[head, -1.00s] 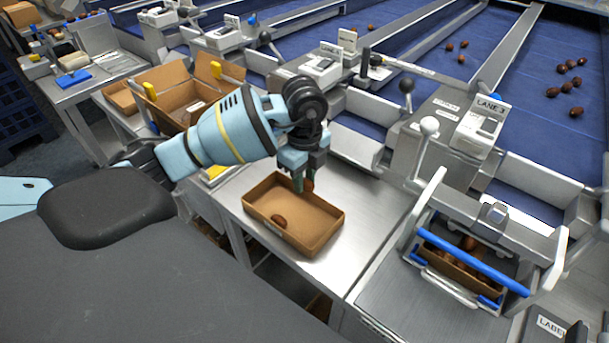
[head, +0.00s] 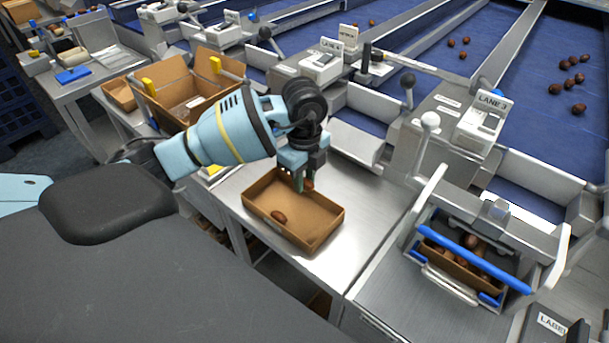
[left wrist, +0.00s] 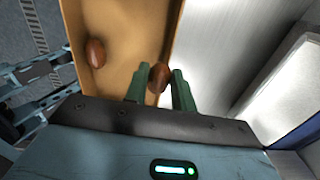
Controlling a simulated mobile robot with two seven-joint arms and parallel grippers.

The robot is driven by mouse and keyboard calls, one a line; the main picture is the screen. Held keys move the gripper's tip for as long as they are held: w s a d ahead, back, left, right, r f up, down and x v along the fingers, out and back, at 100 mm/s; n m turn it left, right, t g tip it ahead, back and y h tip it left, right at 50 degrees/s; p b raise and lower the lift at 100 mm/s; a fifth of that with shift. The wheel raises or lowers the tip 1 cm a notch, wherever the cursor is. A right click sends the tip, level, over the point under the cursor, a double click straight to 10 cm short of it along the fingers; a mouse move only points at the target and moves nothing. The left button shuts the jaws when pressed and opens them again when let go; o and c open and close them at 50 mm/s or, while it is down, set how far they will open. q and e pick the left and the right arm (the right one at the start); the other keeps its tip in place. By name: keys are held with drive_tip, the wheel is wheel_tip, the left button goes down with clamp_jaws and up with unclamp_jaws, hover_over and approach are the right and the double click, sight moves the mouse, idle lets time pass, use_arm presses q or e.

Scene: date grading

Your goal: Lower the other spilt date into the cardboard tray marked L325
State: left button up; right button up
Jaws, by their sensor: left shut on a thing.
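The cardboard tray (head: 322,237) stands on the steel table, and its marking cannot be read here. One brown date (head: 279,217) lies on its floor near the left side; it also shows in the left wrist view (left wrist: 96,53). My left gripper (head: 303,184) points down over the back part of the tray. It is shut on another date (left wrist: 158,77), held between the green fingertips. In the head view that date (head: 309,186) is partly hidden by the fingers. Whether it touches the tray floor I cannot tell. My right gripper is not in view.
A larger open carton (head: 185,105) stands behind my left arm. To the right is a metal frame with a blue bar (head: 475,259) over a box of dates. The lane 3 housing (head: 478,125) and blue belts lie behind. Bare steel table (head: 375,205) is right of the tray.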

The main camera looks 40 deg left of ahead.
use_arm(q)
drive_tip(key=o, duration=0.7)
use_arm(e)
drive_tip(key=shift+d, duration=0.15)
use_arm(q)
wheel_tip(320, 180, up, 8)
drive_tip(key=shift+f, duration=0.1)
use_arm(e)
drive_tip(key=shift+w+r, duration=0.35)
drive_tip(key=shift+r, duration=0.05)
